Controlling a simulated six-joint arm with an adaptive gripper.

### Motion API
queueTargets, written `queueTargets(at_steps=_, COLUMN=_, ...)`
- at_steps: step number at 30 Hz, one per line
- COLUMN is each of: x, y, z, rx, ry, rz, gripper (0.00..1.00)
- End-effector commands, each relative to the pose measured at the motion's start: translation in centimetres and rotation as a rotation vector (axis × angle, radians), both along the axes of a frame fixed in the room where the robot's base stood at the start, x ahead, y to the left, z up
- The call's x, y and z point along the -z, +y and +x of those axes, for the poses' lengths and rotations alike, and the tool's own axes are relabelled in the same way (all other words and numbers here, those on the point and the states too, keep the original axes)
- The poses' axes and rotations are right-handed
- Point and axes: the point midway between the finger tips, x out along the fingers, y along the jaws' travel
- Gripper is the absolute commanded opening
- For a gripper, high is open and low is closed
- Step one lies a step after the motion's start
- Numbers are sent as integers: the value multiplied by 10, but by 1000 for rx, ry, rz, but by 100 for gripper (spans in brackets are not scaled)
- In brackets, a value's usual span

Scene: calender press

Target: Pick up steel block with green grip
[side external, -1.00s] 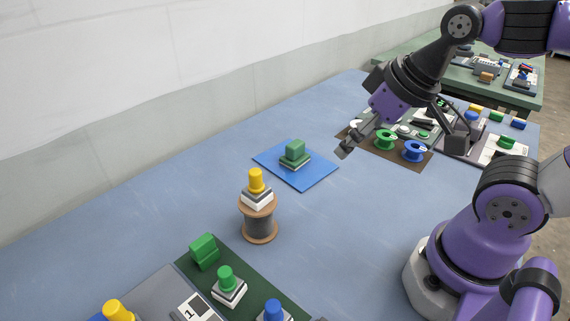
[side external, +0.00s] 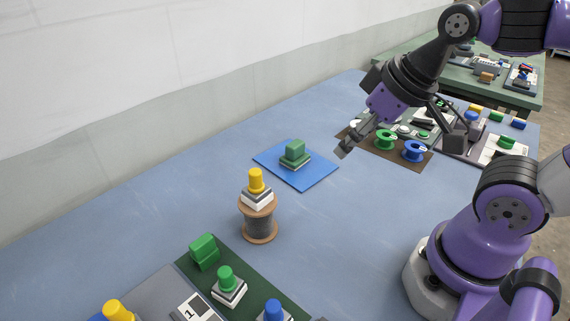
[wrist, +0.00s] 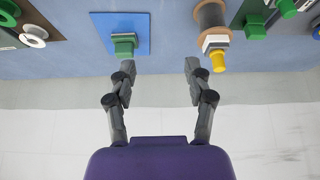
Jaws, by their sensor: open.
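A block with a squarish green grip (side external: 295,149) and a layered grey-and-green base sits on a blue mat (side external: 318,179). It also shows in the wrist view (wrist: 124,46), just beyond the left fingertip. Another block, pale with a round green knob (side external: 227,285), stands on a dark green mat (side external: 247,312) at the front. My gripper (side external: 400,147) is open and empty, above the table to the right of the blue mat. In the wrist view its two fingers (wrist: 158,67) are spread apart with nothing between them.
A spool (side external: 260,226) stands upright with a yellow-gripped block (side external: 256,189) on top, near the blue mat. A brown mat (side external: 383,150) with a green spool (side external: 386,140) and a blue spool (side external: 413,151) lies right of it. The middle of the table is clear.

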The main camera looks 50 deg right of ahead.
Motion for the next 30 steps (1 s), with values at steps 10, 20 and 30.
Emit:
queueTargets(at_steps=10, x=24, y=118, z=45, rx=-750, ry=80, rz=-57, gripper=60)
queueTargets(at_steps=20, x=59, y=192, z=44, rx=-1131, ry=91, rz=-52, gripper=60)
queueTargets(at_steps=30, x=99, y=206, z=51, rx=-1127, ry=89, rz=-53, gripper=60)
